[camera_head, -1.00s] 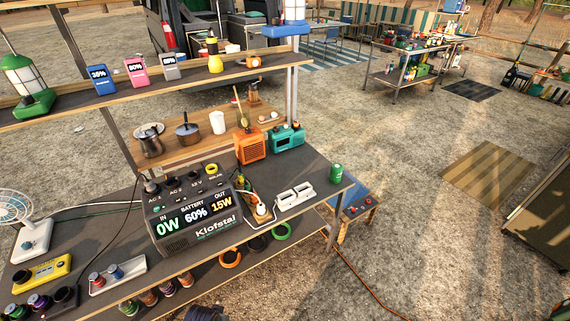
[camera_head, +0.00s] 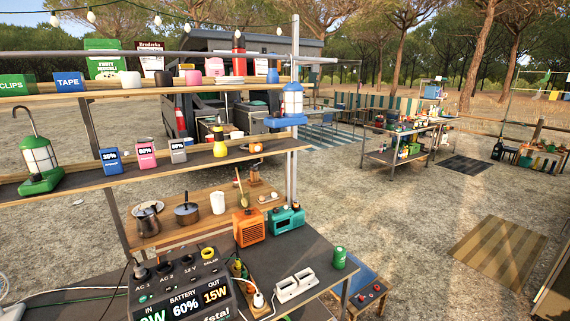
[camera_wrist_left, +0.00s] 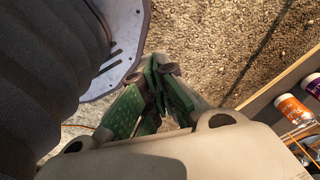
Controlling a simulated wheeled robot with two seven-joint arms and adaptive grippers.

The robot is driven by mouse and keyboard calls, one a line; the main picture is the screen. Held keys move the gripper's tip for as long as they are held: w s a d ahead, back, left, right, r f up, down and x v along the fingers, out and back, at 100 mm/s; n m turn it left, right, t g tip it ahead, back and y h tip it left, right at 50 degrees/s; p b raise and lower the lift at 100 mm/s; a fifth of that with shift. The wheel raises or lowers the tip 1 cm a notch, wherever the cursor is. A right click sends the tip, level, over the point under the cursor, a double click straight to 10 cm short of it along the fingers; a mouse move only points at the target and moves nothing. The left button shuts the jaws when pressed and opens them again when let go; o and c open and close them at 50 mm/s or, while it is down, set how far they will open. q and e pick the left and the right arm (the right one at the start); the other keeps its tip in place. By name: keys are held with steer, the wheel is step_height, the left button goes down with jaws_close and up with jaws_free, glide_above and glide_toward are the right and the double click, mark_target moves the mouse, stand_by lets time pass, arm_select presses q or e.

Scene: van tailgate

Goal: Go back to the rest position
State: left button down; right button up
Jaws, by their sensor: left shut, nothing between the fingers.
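In the left wrist view my left gripper (camera_wrist_left: 158,75) shows its green-padded fingers drawn together with nothing between them. It is over bare gravel ground, apart from a wooden shelf edge (camera_wrist_left: 275,92) at the right. Neither gripper shows in the head view. My right gripper is in no view.
The workbench (camera_head: 325,259) with the power station (camera_head: 180,290) fills the lower left of the head view. Shelves (camera_head: 150,177) rise behind it. A stocked table (camera_head: 396,157) stands farther back. Gravel ground to the right is largely open. Bottles (camera_wrist_left: 290,108) sit right in the wrist view.

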arm_select(q)
steer(key=s+a+f, duration=0.2)
steer(key=s+f, duration=0.4)
steer(key=s, duration=0.5)
steer(key=shift+s+a+f+g, duration=0.15)
steer(key=shift+s+g, duration=0.05)
steer(key=shift+g, duration=0.1)
stand_by(0.5)
